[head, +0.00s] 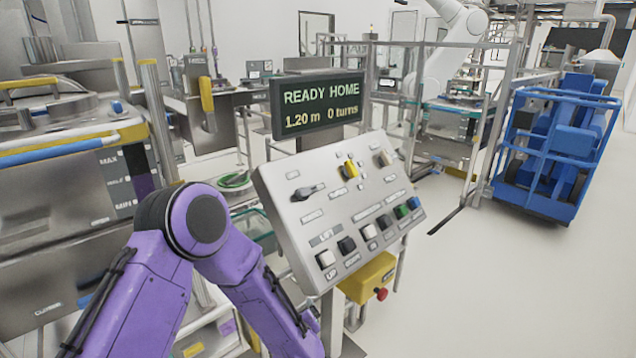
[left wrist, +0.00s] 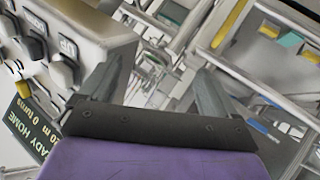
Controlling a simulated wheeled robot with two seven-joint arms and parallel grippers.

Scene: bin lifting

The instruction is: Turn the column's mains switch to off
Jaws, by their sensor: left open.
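The sloped grey control panel (head: 330,205) carries a dark rotary lever switch (head: 305,192) at upper left, a yellow selector (head: 349,170) and a beige knob (head: 384,158). The small labels are too blurred to read, so I cannot tell for certain which is the mains switch. My left arm reaches in from the left; its gripper end is low, by the panel's lower left corner, and the fingers are not clear in the head view. In the left wrist view my left gripper (left wrist: 163,88) is open and empty, beside the panel (left wrist: 105,35) edge. My right gripper is not in view.
A row of buttons, including UP (head: 326,259), a green (head: 400,212) and a blue one (head: 413,203), lines the panel's lower edge. A display (head: 318,103) reads READY HOME, 1.20 m, 0 turns. A yellow box (head: 366,279) with a red button sits below. A blue bin cart (head: 550,150) stands right.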

